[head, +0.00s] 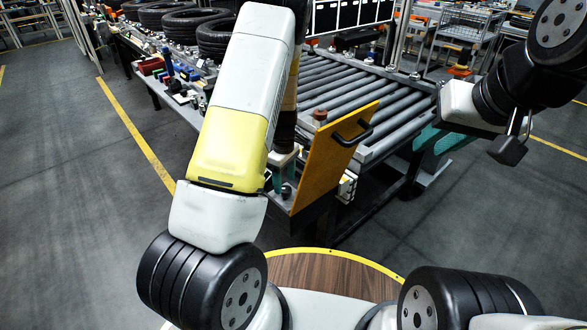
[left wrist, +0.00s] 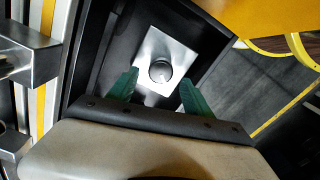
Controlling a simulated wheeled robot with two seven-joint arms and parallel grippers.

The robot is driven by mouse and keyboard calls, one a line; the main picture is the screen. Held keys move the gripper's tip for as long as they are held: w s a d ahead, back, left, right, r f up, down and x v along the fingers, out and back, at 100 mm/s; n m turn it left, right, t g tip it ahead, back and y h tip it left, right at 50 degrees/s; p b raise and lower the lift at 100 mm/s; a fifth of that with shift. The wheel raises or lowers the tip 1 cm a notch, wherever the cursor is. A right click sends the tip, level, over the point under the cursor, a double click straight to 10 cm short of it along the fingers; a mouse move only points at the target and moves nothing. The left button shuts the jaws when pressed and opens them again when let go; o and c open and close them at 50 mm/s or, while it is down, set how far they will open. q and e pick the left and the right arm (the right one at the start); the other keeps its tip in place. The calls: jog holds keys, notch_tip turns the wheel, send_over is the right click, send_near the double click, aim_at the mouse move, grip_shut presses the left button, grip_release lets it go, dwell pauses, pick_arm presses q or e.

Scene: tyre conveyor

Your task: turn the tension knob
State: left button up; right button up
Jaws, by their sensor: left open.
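A gap shows between each fingertip and the knob, and nothing is held.
A yellow-orange panel (head: 328,160) with a black handle (head: 352,132) stands right beside the knob. The roller conveyor (head: 335,90) runs behind it. Tyres (head: 180,22) and a bench with small coloured parts (head: 152,66) lie at the back left. The left floor is clear.

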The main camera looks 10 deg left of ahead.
aim_at(286, 192)
pick_arm(q)
jog(key=shift+f, duration=1.4)
grip_shut()
